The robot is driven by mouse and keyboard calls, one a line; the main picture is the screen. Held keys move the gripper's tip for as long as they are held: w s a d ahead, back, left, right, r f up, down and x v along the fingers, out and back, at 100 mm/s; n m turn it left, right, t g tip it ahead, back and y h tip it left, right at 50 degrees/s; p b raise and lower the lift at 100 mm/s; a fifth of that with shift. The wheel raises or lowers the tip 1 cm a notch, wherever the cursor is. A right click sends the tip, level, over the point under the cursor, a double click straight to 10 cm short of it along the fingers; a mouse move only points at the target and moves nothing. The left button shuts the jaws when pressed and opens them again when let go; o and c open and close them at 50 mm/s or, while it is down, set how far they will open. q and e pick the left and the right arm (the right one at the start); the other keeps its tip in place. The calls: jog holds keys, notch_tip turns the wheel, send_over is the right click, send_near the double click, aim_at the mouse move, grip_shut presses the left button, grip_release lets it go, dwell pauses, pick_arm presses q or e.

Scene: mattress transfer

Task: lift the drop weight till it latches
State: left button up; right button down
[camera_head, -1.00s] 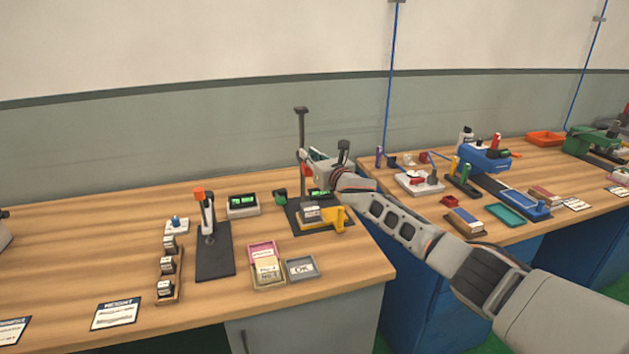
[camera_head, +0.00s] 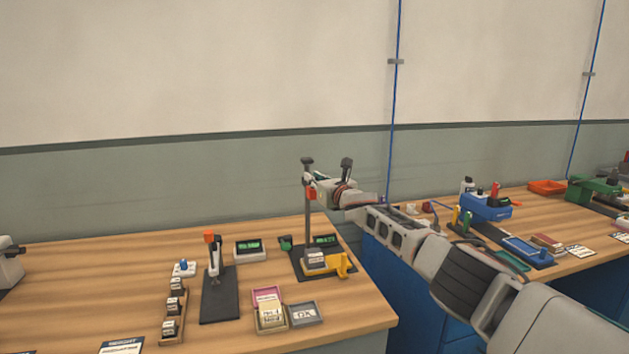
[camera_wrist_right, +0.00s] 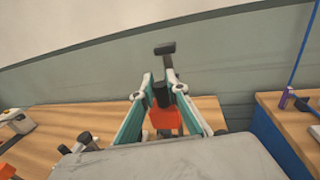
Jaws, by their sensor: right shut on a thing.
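The drop-weight stand has a dark upright post (camera_head: 308,225) on a black base plate (camera_head: 300,270) at the right end of the near bench. The drop weight (camera_head: 311,195) shows as a small orange-red block on the upper part of the post, a little below its dark cap (camera_head: 307,160). My right gripper (camera_head: 313,184) is shut on the drop weight, high above the base. In the right wrist view, the orange part of the drop weight (camera_wrist_right: 165,118) shows between and below the fingers. Any latch is too small to make out.
A grey block (camera_head: 315,257) and a yellow part (camera_head: 342,265) sit on the stand's base, with a small display (camera_head: 325,240) behind. A lever tool (camera_head: 214,270) stands to the left. Pink and grey trays (camera_head: 303,315) lie in front. Another bench stands right.

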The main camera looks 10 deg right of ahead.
jog(key=shift+r, duration=0.75)
jog(key=c, duration=2)
grip_release()
jog(key=shift+f, duration=0.2)
